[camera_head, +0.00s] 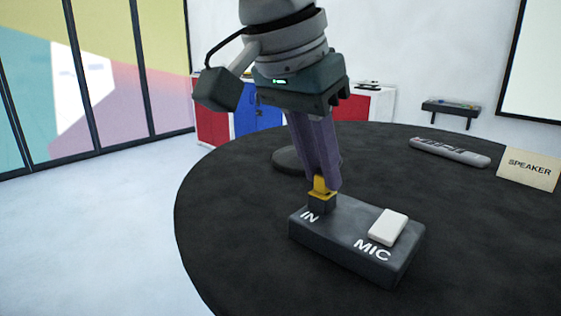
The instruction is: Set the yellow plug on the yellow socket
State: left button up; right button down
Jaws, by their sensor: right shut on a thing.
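My right gripper (326,184) comes down from the top with its purple fingers shut on the yellow plug (320,186). The plug is small, yellow and upright between the fingertips, partly hidden by them. It is directly over a dark square block (322,204) on the dark grey box (350,248), beside the white "IN" label. The plug's lower end meets the top of the block in this view; I cannot tell how far it sits in. No separate yellow socket can be made out. My left gripper is not in view.
A white switch (388,227) is on the box beside "MIC". The box stands on a round black table (470,240). A dark round object (287,161) is behind the gripper. The table's front right is clear.

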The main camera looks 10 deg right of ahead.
aim_at(320, 176)
jog(key=c, duration=0.7)
grip_release()
jog(key=o, duration=0.5)
jog(key=shift+r+p, duration=2.4)
jog(key=shift+r, duration=1.15)
